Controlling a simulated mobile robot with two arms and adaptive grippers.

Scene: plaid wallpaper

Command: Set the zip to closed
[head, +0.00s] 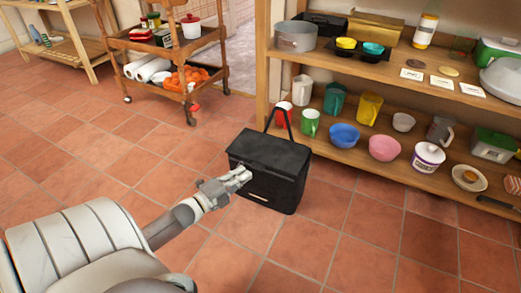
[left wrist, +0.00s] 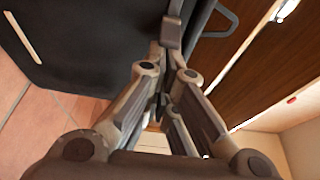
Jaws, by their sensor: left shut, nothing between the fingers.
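A black lunch-bag-like cooler (head: 277,182) with a raised carry handle stands upright on the tiled floor in the head view. Its top looks closed down, but the zip itself is too small to make out. My left gripper (head: 240,175) reaches in from the left and its fingertips are at the bag's upper left front edge. In the left wrist view the bag (left wrist: 75,45) fills the upper left, and my shut fingers (left wrist: 172,35) overlap its edge; I cannot tell whether they touch it. Nothing shows between the fingers. My right gripper is not in view.
A wooden shelf (head: 350,152) with cups, bowls and containers stands close behind and to the right of the bag. A wooden trolley (head: 158,52) stands at the back left. The tiled floor (head: 345,235) in front and to the right is clear.

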